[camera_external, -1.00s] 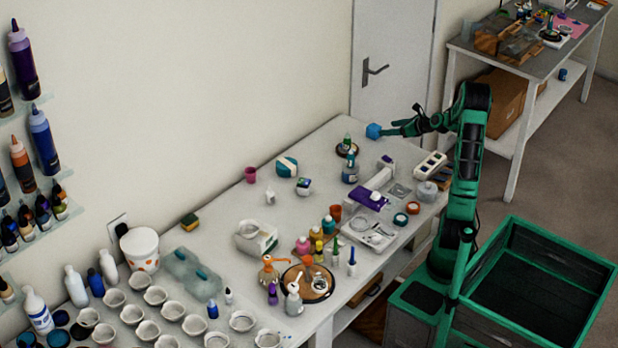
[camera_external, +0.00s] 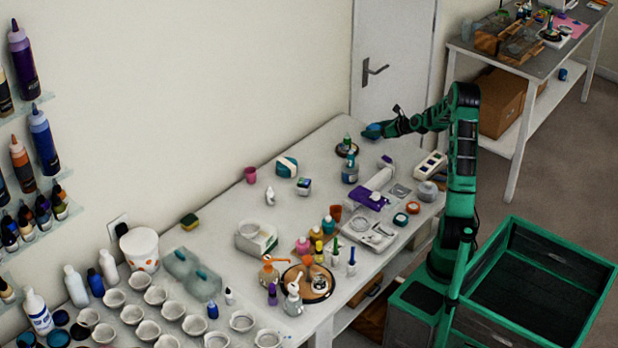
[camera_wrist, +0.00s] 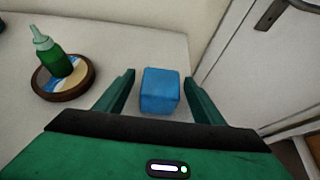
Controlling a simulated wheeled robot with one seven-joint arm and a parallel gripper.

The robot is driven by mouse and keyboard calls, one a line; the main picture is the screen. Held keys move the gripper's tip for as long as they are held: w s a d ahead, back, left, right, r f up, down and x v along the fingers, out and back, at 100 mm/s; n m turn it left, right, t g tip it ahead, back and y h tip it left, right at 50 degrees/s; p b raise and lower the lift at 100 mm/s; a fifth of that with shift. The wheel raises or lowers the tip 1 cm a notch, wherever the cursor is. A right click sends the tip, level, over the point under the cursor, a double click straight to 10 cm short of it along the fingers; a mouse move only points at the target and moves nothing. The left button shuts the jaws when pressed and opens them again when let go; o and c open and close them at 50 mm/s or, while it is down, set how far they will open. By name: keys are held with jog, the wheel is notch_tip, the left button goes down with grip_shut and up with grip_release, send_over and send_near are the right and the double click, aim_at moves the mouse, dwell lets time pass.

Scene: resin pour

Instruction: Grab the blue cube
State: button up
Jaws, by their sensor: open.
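The blue cube (camera_wrist: 160,92) sits on the white table between the two fingers of my gripper (camera_wrist: 160,95) in the wrist view. A gap shows on each side of it, so the fingers are open around it and do not visibly touch it. In the external view the cube (camera_external: 373,131) shows at the tip of my gripper (camera_external: 380,131), near the table's far end by the door; the fingers partly hide it there.
A round wooden tray (camera_wrist: 85,82) with a green bottle (camera_wrist: 62,62) stands left of the cube in the wrist view. The door (camera_external: 392,60) is just beyond the table's far end.

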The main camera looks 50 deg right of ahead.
jog(key=c, duration=1.2)
jog(key=shift+c, duration=0.2)
jog(key=shift+r, duration=0.15)
